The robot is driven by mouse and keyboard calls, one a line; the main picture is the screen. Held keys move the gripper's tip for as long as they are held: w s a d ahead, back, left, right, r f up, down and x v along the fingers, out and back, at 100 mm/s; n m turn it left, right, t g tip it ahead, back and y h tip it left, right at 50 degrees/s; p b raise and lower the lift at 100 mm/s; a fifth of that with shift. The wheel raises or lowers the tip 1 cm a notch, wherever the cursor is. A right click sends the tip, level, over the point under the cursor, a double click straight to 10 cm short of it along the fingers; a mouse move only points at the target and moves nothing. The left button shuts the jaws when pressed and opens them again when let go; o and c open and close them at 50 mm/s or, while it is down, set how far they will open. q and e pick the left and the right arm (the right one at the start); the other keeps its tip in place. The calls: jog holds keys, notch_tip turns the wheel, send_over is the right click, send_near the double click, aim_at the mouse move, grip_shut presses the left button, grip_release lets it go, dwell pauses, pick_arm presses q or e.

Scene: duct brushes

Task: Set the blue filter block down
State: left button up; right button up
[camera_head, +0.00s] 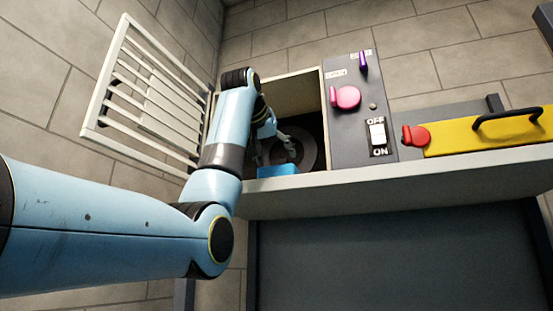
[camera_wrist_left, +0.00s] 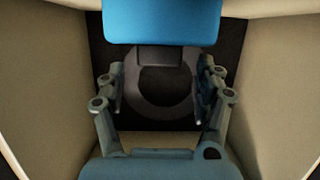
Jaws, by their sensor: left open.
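The blue filter block (camera_head: 278,170) sits at the front of the open duct box, on or just at its lower edge. In the left wrist view the block (camera_wrist_left: 162,22) fills the top middle of the picture. My left arm reaches to the box mouth, and my left gripper (camera_head: 287,147) is just above the block in the head view. In the wrist view the gripper (camera_wrist_left: 160,88) has its fingers spread wide with nothing between them. The block appears apart from the fingers. The arm hides part of the opening. My right gripper is not in view.
A white slatted grille (camera_head: 150,95) stands open at the left. A dark ring (camera_wrist_left: 165,112) is at the box's back. Right of the box is a grey panel with a pink knob (camera_head: 347,97) and an OFF/ON switch (camera_head: 377,133). A yellow tool (camera_head: 485,135) lies farther right on the ledge (camera_head: 400,180).

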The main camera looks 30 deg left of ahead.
pick_arm(q)
jog(key=b+v, duration=0.4)
jog(key=v, duration=0.6)
jog(key=shift+s+r+b, duration=0.2)
jog(key=shift+s+b, duration=0.1)
jog(key=shift+s, duration=0.05)
jog(key=shift+d, duration=0.1)
jog(key=shift+f, duration=0.1)
